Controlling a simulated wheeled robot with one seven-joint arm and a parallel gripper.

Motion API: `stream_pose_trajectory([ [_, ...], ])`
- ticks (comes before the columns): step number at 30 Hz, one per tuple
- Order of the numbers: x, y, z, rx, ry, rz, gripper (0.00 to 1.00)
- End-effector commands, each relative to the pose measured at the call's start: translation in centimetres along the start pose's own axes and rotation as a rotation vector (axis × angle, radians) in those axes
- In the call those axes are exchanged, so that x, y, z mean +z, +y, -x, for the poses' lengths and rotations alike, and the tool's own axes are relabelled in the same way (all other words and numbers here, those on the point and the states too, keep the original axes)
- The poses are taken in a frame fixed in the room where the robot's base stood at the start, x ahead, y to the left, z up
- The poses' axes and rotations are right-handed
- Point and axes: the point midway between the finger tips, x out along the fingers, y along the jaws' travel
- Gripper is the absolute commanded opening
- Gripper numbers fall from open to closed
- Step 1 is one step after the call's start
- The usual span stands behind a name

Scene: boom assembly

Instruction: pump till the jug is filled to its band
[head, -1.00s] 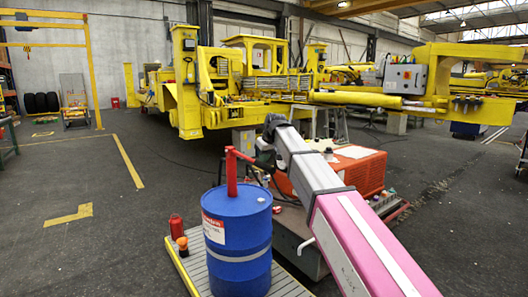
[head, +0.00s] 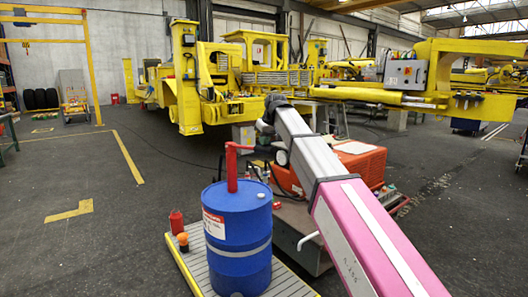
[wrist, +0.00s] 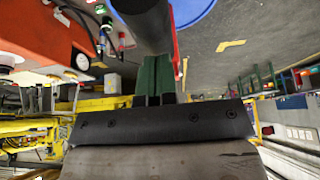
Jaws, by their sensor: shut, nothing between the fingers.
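A blue drum (head: 238,225) with a white label stands on a slatted pallet in the head view. A red hand pump (head: 231,168) rises from its top, with a short red arm reaching right. In the wrist view the drum's blue top (wrist: 192,10) shows at the upper edge, and a dark cylinder, perhaps the pump's handle grip (wrist: 140,25), lies just beyond my fingers. My gripper (wrist: 157,65) has its green fingers shut together, with nothing seen between them; whether they touch the cylinder is unclear. I cannot make out a jug with a band.
A red bottle (head: 176,221) and a small orange-topped item (head: 183,241) stand at the pallet's left. An orange-red machine (head: 358,163) sits on a bench right of the drum. Yellow boom machinery (head: 200,90) fills the back.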

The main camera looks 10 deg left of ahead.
Motion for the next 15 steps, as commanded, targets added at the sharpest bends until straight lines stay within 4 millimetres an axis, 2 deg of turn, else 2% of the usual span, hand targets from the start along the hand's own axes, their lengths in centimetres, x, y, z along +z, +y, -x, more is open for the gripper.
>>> stream_pose_trajectory([
  [15, -4.0, 0.1, 8.0, 0.001, 0.001, 0.000, 0.00],
])
